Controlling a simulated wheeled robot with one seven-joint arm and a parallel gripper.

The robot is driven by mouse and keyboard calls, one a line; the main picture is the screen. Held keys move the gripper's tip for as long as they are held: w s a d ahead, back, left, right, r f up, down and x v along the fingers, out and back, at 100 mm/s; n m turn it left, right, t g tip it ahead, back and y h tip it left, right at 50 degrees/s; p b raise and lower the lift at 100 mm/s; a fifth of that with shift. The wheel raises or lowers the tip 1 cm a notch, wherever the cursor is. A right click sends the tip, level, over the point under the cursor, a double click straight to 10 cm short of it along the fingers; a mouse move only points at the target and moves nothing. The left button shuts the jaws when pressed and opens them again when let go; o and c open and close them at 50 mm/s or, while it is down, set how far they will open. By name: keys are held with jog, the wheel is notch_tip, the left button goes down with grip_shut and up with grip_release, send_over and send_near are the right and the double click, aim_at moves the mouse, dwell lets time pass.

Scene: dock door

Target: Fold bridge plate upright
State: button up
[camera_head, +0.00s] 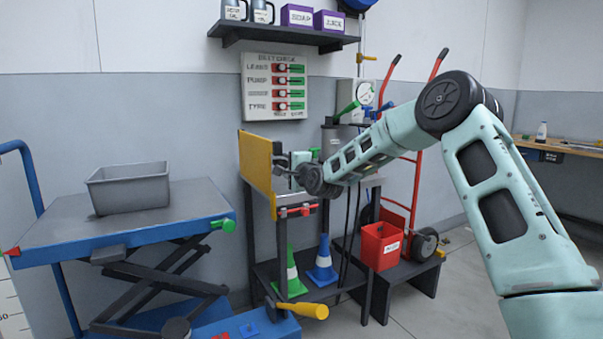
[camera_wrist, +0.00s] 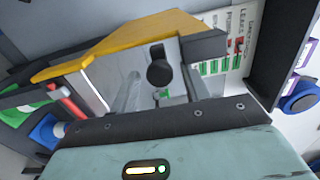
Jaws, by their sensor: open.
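The bridge plate is a yellow panel (camera_head: 256,168) standing roughly upright on a dark stand in the head view. In the wrist view its yellow face (camera_wrist: 135,42) runs across the top, with a grey part below it. My gripper (camera_head: 287,172) is just right of the plate, reaching in from the right. In the wrist view my gripper (camera_wrist: 160,88) is open, and a dark round knob (camera_wrist: 158,73) shows between its fingers. I cannot tell whether the fingers touch the knob or plate. The far side of the plate is hidden.
A blue lift cart (camera_head: 120,228) with a grey bin (camera_head: 130,188) stands left. Below the plate are a red-handled part (camera_head: 297,211), a green cone (camera_head: 291,275) and a blue cone (camera_head: 323,262). A red bucket (camera_head: 381,245) and hand truck (camera_head: 417,165) stand right. A shelf (camera_head: 285,36) hangs above.

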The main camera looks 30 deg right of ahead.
jog(key=s+p, duration=0.1)
jog(key=s, duration=1.5)
jog(key=shift+s, duration=0.25)
